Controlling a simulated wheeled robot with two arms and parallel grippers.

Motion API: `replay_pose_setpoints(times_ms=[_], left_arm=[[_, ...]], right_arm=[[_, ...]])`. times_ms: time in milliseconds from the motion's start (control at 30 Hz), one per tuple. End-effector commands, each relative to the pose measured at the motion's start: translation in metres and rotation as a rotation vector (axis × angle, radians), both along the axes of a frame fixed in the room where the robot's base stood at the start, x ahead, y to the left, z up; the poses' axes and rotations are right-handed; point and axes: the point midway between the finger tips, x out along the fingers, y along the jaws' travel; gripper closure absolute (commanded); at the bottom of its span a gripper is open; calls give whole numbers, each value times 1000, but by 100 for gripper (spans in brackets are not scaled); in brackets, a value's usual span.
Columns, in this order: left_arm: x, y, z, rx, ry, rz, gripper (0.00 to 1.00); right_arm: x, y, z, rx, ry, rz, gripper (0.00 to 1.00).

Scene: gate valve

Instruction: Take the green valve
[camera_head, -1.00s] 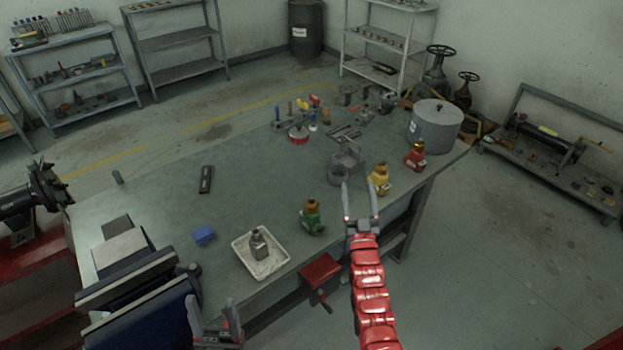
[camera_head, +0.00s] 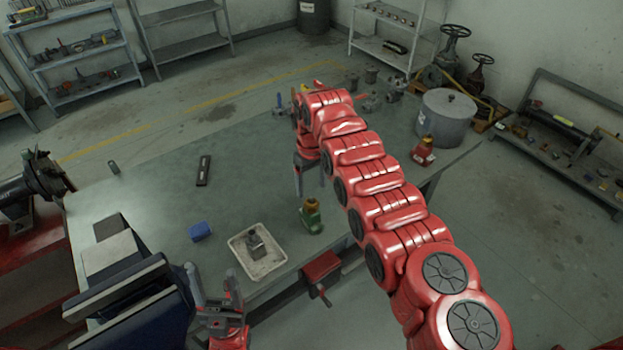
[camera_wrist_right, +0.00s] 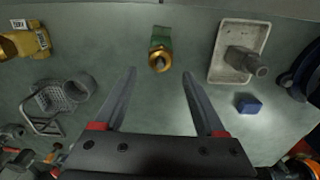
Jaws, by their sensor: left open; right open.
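The green valve (camera_head: 311,216) with a brass top stands upright near the front edge of the workbench, right of a white tray. In the right wrist view the green valve (camera_wrist_right: 161,47) lies ahead of the fingertips, roughly in line with the gap between them and apart from them. My right gripper (camera_head: 311,187) points down over the bench behind the valve; in its wrist view the gripper (camera_wrist_right: 158,80) is open and empty. My left gripper (camera_head: 216,290) is open and empty at the bench's front edge, left of the valve.
The white tray (camera_head: 238,245) holds a grey metal part (camera_head: 255,243). A blue block (camera_head: 200,232) lies beside it. A red valve (camera_head: 423,152) and a grey pot (camera_head: 446,118) stand at the right. A yellow valve (camera_wrist_right: 30,43) and a wire basket (camera_wrist_right: 55,97) show in the wrist view.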

Motion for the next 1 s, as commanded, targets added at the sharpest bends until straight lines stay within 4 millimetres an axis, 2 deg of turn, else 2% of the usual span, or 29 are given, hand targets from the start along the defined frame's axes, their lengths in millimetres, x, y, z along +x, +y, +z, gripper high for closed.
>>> replay_pose_setpoints(times_ms=[267,733,1000], left_arm=[[0,0,-7,0,0,0,38],[0,0,-44,0,0,0,38],[0,0,-51,0,0,0,38]], right_arm=[[-1,0,-11,-2,6,1,28],[-1,0,-62,-2,3,1,28],[-1,0,-70,-2,3,1,28]])
